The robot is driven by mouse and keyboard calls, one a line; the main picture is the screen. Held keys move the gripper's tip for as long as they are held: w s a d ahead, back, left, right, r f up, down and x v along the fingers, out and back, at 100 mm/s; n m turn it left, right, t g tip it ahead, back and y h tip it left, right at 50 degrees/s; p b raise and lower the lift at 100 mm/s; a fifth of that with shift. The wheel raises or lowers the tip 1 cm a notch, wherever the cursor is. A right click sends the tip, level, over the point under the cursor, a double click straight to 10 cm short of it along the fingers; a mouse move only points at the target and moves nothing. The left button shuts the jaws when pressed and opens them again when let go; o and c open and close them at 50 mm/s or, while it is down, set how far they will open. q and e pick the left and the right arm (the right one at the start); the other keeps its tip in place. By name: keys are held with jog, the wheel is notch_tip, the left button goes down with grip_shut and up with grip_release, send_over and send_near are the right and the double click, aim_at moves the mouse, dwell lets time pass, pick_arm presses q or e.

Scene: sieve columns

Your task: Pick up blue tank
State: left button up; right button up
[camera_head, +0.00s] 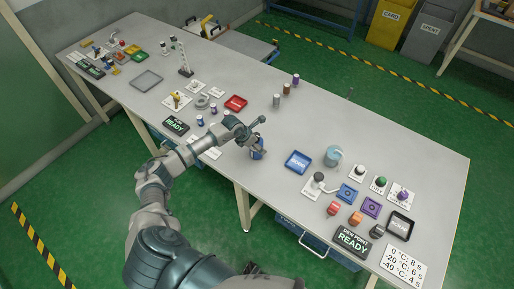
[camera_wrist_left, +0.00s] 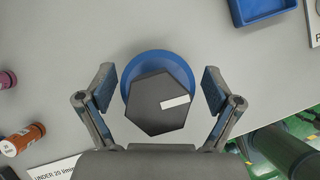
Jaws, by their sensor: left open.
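The blue tank (camera_head: 257,151) stands on the table near its front edge in the head view, partly hidden by my left gripper. In the left wrist view the blue tank (camera_wrist_left: 160,66) shows from above as a round blue body under a dark hexagonal top with a small white label. My left gripper (camera_head: 258,141) is open. In the wrist view its two fingers (camera_wrist_left: 158,95) stand on either side of the tank, with a gap on each side. My right gripper is not in view.
A blue tray (camera_head: 298,162) lies right of the tank. The table's front edge is close. Bare table lies behind the tank.

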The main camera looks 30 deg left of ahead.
pick_arm(q)
jog(key=shift+a+f, duration=0.1)
jog(key=shift+a, duration=0.3)
jog(key=shift+c, duration=0.9)
jog(key=shift+d, duration=0.2)
jog(key=c, duration=1.2)
jog(key=shift+d, duration=0.15)
jog(key=shift+c, duration=1.2)
jog(key=shift+r, duration=0.2)
